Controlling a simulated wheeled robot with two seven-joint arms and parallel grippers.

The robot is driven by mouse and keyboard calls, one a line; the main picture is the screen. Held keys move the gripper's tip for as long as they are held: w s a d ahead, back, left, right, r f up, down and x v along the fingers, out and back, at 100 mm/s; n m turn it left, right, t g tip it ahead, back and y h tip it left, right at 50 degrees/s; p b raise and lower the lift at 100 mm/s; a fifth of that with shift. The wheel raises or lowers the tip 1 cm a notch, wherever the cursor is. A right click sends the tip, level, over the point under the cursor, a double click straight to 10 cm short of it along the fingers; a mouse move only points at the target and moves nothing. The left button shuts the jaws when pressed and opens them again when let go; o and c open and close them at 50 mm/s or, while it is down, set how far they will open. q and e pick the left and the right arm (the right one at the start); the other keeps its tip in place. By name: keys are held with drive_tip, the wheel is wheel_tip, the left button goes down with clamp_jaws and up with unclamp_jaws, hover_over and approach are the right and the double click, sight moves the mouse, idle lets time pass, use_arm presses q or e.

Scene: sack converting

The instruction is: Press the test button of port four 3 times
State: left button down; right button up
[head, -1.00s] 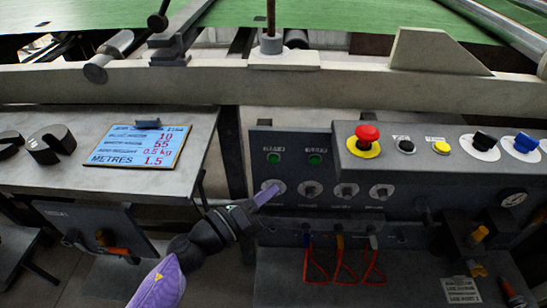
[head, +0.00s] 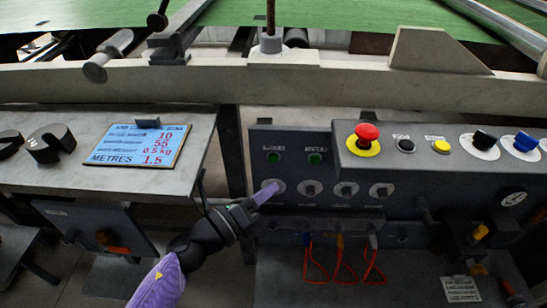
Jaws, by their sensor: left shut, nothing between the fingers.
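A dark upright panel (head: 292,226) carries a row of several round pale fittings with dark centres. The leftmost fitting (head: 280,184) is partly covered by the fingertips of my left gripper (head: 268,191). The gripper is shut and empty, its tips at or against that fitting; I cannot tell whether they touch. The other fittings, the second (head: 311,189), the third (head: 346,190) and the rightmost (head: 381,191), stand clear to the right. Their small labels are unreadable, so I cannot tell which is port four. My right gripper is not in view.
Two green buttons (head: 314,158) sit above the row. A console to the right holds a red mushroom button (head: 367,132), a yellow button (head: 441,147) and a blue knob (head: 525,141). Red cable loops (head: 345,268) hang below. A job card (head: 137,146) lies on the left table.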

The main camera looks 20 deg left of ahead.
sight(274, 158)
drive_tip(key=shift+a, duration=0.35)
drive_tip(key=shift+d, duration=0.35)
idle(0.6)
use_arm(q)
drive_tip(key=s+p, duration=0.1)
drive_tip(key=s, duration=0.1)
drive_tip(key=s+d+p, duration=0.1)
drive_tip(key=p, duration=0.1)
drive_tip(key=shift+s, duration=0.35)
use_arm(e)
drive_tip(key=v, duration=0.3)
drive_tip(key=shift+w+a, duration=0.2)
use_arm(q)
drive_tip(key=w+a+b, duration=0.2)
drive_tip(key=w, duration=0.6)
drive_tip(key=shift+w+a, duration=0.2)
drive_tip(key=shift+w, duration=0.05)
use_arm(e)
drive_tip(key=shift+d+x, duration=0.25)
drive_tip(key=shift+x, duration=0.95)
